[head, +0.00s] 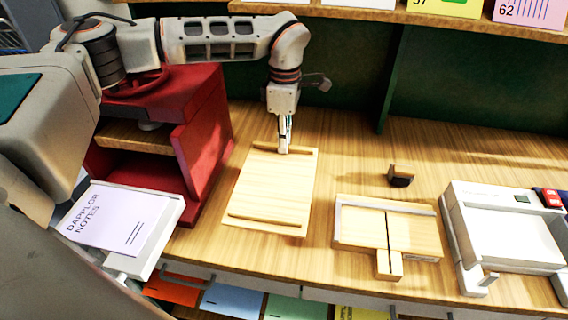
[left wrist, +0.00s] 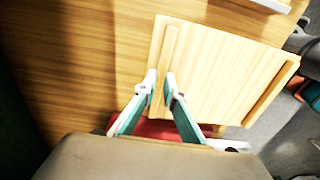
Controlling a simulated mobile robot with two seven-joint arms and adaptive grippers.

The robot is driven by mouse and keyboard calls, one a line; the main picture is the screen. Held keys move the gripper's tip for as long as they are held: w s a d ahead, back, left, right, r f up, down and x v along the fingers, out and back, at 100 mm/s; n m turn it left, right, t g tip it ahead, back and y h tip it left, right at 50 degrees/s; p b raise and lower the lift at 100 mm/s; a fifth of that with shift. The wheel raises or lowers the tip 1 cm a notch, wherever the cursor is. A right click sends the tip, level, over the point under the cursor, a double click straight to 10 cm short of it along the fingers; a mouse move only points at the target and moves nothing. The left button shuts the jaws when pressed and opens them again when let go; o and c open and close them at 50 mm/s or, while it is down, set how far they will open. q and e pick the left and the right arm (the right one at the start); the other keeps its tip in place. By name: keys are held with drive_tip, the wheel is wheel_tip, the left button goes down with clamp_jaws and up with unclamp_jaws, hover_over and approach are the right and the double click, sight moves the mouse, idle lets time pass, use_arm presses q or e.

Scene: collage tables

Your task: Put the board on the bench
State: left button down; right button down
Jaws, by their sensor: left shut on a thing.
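The board (head: 268,190) is a light wooden panel with a raised strip along its far end and another along its near end. It appears to lie flat on the wooden bench (head: 345,160), left of the middle; I cannot tell whether a small gap is under it. My left gripper (head: 284,148) points down at the board's far end and is shut on the raised strip there. In the left wrist view the fingers (left wrist: 161,80) sit either side of the strip on the board (left wrist: 215,75). My right gripper is not in view.
A red shelf unit (head: 205,125) stands close left of the board. To the right are a small wooden jig (head: 365,222), a wooden block with a dark base (head: 401,175) and a white machine (head: 510,235). A sheet marked "DAPFLOR NOTES" (head: 115,217) lies on a white tray at left.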

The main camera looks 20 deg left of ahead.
use_arm(q)
wheel_tip(320, 180, down, 4)
drive_tip(key=shift+r, duration=0.15)
drive_tip(key=shift+f+p, duration=0.4)
drive_tip(key=shift+f, duration=1.9)
drive_tip(key=c, duration=2.1)
unclamp_jaws()
drive_tip(key=shift+c, duration=0.2)
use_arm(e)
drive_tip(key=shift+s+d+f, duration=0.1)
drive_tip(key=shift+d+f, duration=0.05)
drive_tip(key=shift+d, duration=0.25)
use_arm(q)
drive_tip(key=shift+r, duration=0.1)
